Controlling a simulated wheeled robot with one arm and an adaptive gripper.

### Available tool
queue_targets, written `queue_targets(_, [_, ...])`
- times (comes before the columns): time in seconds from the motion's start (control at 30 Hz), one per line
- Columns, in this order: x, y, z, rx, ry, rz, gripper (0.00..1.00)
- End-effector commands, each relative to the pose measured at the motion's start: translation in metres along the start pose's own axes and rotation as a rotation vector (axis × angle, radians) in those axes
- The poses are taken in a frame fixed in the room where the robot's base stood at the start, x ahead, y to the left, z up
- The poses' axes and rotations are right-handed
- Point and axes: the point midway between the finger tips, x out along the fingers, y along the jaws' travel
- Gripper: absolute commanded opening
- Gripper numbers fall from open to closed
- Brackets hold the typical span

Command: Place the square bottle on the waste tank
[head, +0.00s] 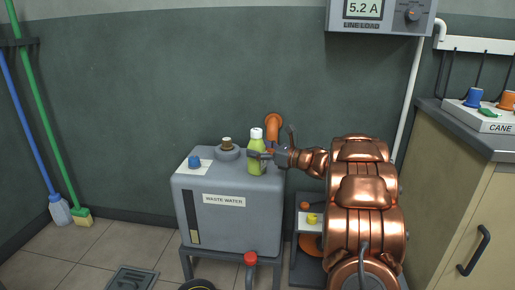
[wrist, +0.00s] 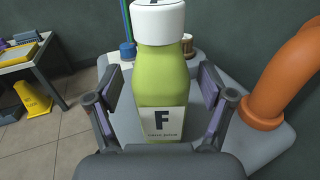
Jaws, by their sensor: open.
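The square bottle (head: 257,155) is yellow-green with a white cap and stands upright on top of the grey waste tank (head: 255,212), towards its right end. In the wrist view the bottle (wrist: 160,80) shows a white label with an F. My gripper (head: 262,156) is at the bottle from the right. In the wrist view its fingers (wrist: 160,100) stand open on both sides of the bottle, with a gap visible on each side. The bottle's base is hidden by my gripper in the wrist view. The waste tank's top (wrist: 225,118) shows around it.
An orange pipe (head: 274,128) rises behind the bottle. A counter (head: 460,125) with a cane tray is at right. A broom and mop lean at left.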

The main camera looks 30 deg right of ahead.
Motion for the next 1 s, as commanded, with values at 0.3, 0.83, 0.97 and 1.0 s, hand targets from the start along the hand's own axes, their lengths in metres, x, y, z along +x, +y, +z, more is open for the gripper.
queue_targets(0.3, [-0.054, -0.003, 0.003, -0.001, 0.0, -0.007, 0.81])
queue_targets(0.83, [-0.114, -0.001, 0.0, 0.001, 0.0, -0.003, 0.81])
queue_targets(0.97, [-0.116, 0.0, 0.0, 0.0, -0.001, -0.002, 0.81])
queue_targets(1.0, [-0.116, 0.0, 0.0, 0.0, -0.001, -0.001, 0.81])
